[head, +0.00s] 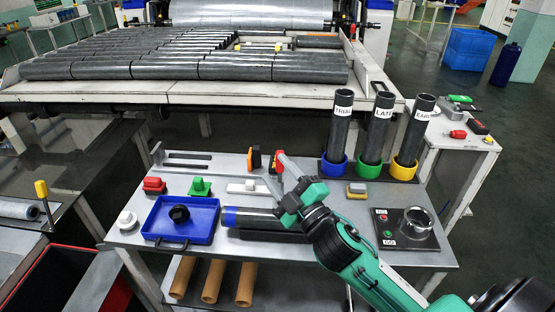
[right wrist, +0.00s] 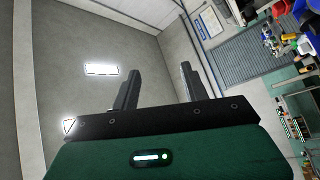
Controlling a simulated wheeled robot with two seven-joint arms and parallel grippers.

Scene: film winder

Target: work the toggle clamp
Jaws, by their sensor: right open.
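An orange-and-black upright piece (head: 255,158) stands at the back middle of the grey worktable (head: 345,215). A red piece (head: 279,164) is just right of it, partly hidden by a finger of my right gripper. These may be parts of the toggle clamp; I cannot tell its lever position. My right gripper (head: 273,170) is open, its two grey fingers pointing up and left in front of these pieces. I cannot tell if it touches them. In the right wrist view the gripper (right wrist: 158,85) shows nothing between its fingers. My left gripper is not in view.
Three labelled tubes (head: 378,128) stand in coloured cups behind right.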

